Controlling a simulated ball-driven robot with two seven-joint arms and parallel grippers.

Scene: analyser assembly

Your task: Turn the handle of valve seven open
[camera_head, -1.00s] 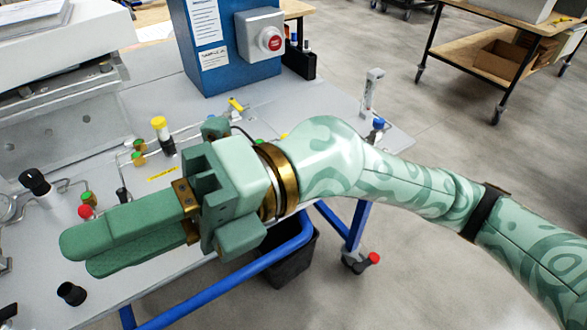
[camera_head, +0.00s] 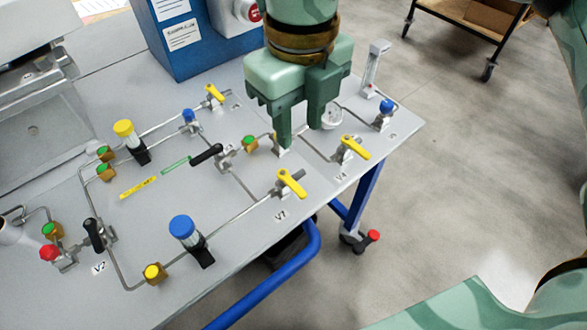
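Valve seven has a yellow lever handle (camera_head: 292,183) on a small metal valve body at the front right of the grey panel, above the label V7 (camera_head: 280,215). The handle lies across the thin pipe that comes in from the lower left. My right gripper (camera_head: 300,136) points down above the panel, behind valve seven and apart from its handle. Its two fingers stand apart with nothing seen between them. My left gripper is not in view.
A yellow-handled valve (camera_head: 355,147) marked V4 is close on the right. A black-handled valve (camera_head: 206,155) and a blue-capped part (camera_head: 183,227) stand to the left. A blue box (camera_head: 185,38) is behind. Free room lies beyond the panel's front edge.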

